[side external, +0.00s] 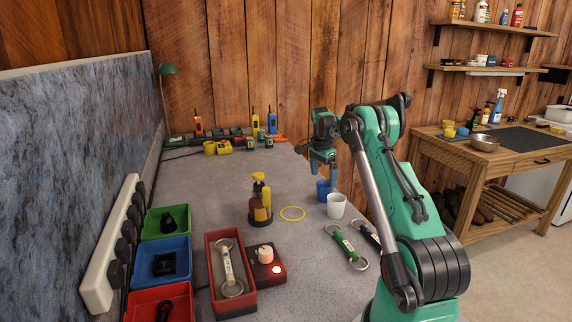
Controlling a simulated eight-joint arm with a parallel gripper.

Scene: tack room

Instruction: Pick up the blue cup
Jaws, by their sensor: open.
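The blue cup (324,190) stands on the grey table, just behind and left of a white cup (336,206). My gripper (322,176) is open and points down directly over the blue cup, its fingertips at about the cup's rim. I cannot tell whether the fingers touch the cup or reach inside it. The white cup hides part of the blue cup's lower right side.
A yellow ring (292,213) and a yellow-topped bottle (260,200) are left of the cups. A green-handled tool (345,247) lies in front. Green (148,222), blue (146,275) and red (138,302) bins line the left side. Radios and yellow items stand at the back.

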